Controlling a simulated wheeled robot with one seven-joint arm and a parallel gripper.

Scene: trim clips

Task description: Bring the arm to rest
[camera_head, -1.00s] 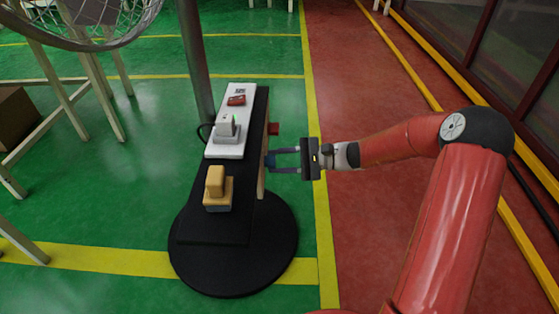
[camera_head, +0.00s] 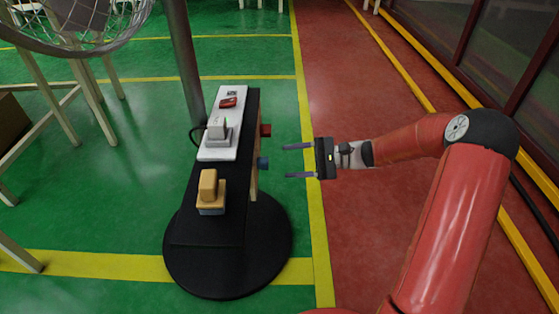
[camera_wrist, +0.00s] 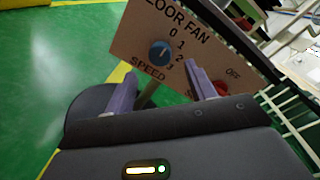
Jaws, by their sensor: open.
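My gripper (camera_head: 300,160) is open and empty, to the right of the black control stand (camera_head: 222,242) and apart from it. Its fingers point left toward the stand's side panel. A blue knob (camera_head: 262,163) and a red knob (camera_head: 265,130) stick out from that panel. In the wrist view the panel (camera_wrist: 150,32) reads "FLOOR FAN", with a speed scale around the blue knob (camera_wrist: 161,53). The red knob (camera_wrist: 221,88) is partly hidden behind a finger, near the word "OFF".
On the stand sit a white strip (camera_head: 218,153) with a grey switch and a red switch, and a yellow block (camera_head: 212,190). A caged fan (camera_head: 85,20) and a grey pole (camera_head: 184,65) stand left. The red floor (camera_head: 350,230) on the right is clear.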

